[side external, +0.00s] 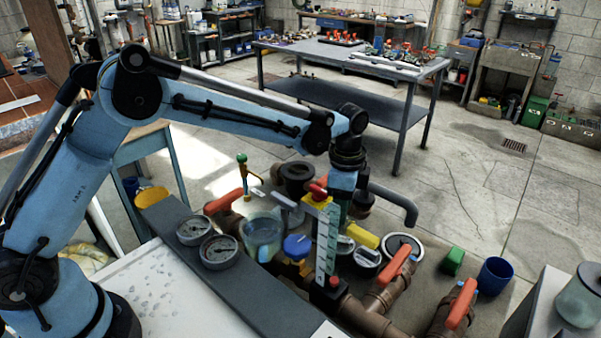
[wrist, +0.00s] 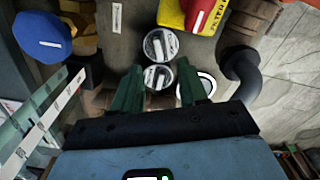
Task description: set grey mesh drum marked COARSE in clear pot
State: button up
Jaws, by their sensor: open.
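My gripper (side external: 338,208) points down over the pipework in the side view, partly behind an upright white scale. In the wrist view its two green fingers (wrist: 160,82) are apart with nothing held. Two round drums with pale-labelled tops, one nearer (wrist: 158,77) and one farther (wrist: 160,45), show between and beyond the fingers. They also show in the side view, one at the left (side external: 345,245) and one at the right (side external: 367,257). Their lettering is too small to read, so I cannot tell which is COARSE. A clear pot (side external: 263,236) stands left of the gripper in the side view.
The white scale (side external: 325,240) and a blue knob (side external: 297,246) stand close by. A yellow block (side external: 363,235), a white ring (side external: 403,244) and orange-handled pipes (side external: 398,265) surround the drums. Another clear jar (side external: 580,300) is at the far right. Two gauges (side external: 219,251) sit left.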

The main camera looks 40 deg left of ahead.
notch_tip(320, 180, up, 4)
jog(key=d, duration=0.1)
jog(key=f, duration=0.6)
jog(key=shift+w+d+f, duration=0.15)
jog(key=shift+w+f, duration=0.05)
jog(key=shift+w, duration=0.1)
jog(key=shift+s+f, duration=0.15)
jog(key=shift+f, duration=1.2)
jog(key=shift+s+f, duration=0.1)
jog(key=shift+f, duration=1.25)
grip_shut()
